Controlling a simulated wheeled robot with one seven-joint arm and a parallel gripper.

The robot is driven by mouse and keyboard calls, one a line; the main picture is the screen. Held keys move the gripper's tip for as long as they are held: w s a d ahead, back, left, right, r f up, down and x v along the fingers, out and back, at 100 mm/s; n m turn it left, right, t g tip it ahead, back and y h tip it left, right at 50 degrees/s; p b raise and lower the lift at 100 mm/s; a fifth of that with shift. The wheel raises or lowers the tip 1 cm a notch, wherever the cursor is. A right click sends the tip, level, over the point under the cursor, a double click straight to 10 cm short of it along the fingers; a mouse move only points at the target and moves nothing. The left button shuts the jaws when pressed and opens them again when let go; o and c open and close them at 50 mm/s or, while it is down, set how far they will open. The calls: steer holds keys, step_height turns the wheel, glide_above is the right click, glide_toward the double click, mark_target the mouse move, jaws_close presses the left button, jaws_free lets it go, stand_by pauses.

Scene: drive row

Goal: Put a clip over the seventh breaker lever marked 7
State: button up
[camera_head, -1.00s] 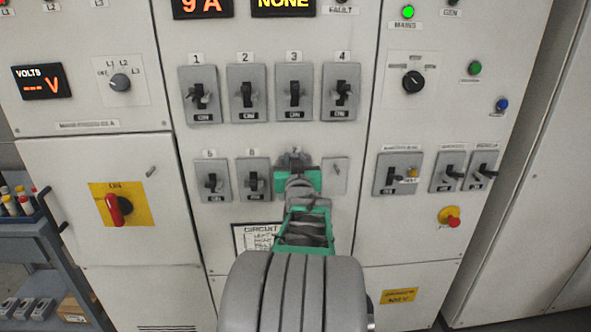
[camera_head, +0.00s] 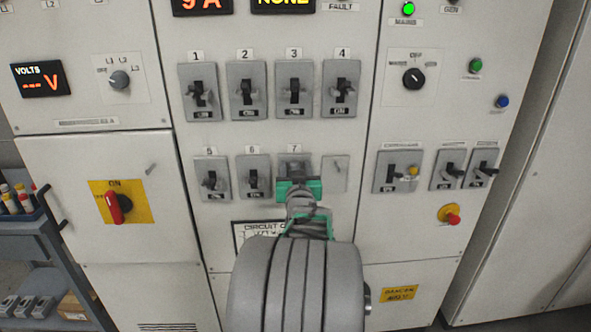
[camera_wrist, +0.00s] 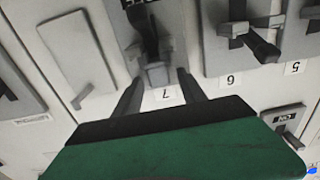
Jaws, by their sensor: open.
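The seventh breaker (camera_head: 284,161) sits in the lower row under its label 7 (camera_head: 294,148); my gripper hides its lower part. In the wrist view, turned upside down, its dark lever (camera_wrist: 148,38) stands out from the plate, with a small grey blocky piece (camera_wrist: 155,74) at the label side. I cannot tell whether that piece is a clip or part of the breaker. My gripper (camera_wrist: 158,78) is open, its two dark fingers apart on either side of the label 7 and pointing at the grey piece. No contact can be made out.
Breaker 6 (camera_head: 254,178) is close on the left, with its lever (camera_wrist: 262,46) standing out near my gripper. A blank plate (camera_head: 335,174) is on the right. Breakers 1 to 4 are above. A cart (camera_head: 40,262) at lower left carries several small grey pieces (camera_head: 24,306).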

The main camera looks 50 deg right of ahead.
steer(key=shift+r+p, duration=0.3)
steer(key=shift+p, duration=0.05)
steer(key=b+v, duration=0.2)
steer(key=v, duration=1)
steer(key=shift+f, duration=0.2)
